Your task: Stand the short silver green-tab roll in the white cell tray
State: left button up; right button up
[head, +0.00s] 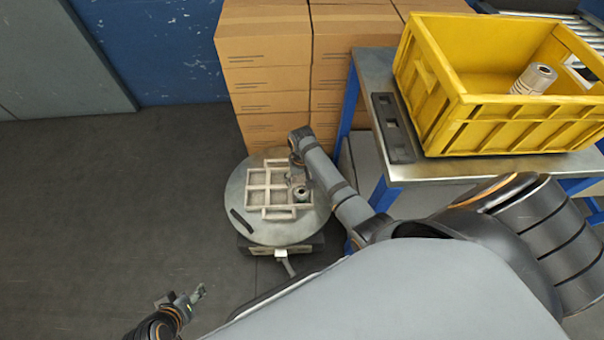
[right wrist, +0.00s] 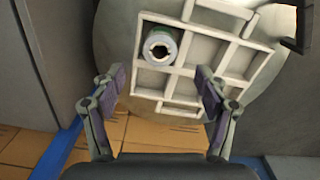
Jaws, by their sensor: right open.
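The white cell tray (head: 267,187) lies on a round grey stand. The short silver green-tab roll (head: 300,194) stands in a cell at the tray's right side. In the right wrist view the roll (right wrist: 160,46) shows its open core end-on and a green edge, inside a cell of the tray (right wrist: 205,47). My right gripper (right wrist: 162,92) is open and empty, its fingers apart from the roll. In the head view it is small and partly hidden by its arm, just above the tray. My left gripper (head: 186,298) is at the lower left, far from the tray; its opening is unclear.
A yellow crate (head: 480,105) with another silver roll (head: 533,79) sits on a metal table (head: 400,172) at right. Cardboard boxes (head: 262,50) are stacked behind the round stand (head: 240,215). A dark slotted bar (head: 393,128) lies beside the crate. Floor at left is clear.

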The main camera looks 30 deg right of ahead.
jog(key=s+a+r+n+t, duration=0.1)
jog(key=s+r+t, duration=0.1)
jog(key=s, duration=0.7)
jog(key=s+a+r+n+t+y, duration=0.1)
jog(key=s+r, duration=0.3)
jog(key=s, duration=0.6)
jog(key=shift+a+r+n+t+p, duration=0.35)
jog(key=shift+a+n+t, duration=0.25)
jog(key=shift+a+t, duration=0.15)
jog(key=shift+f, duration=0.1)
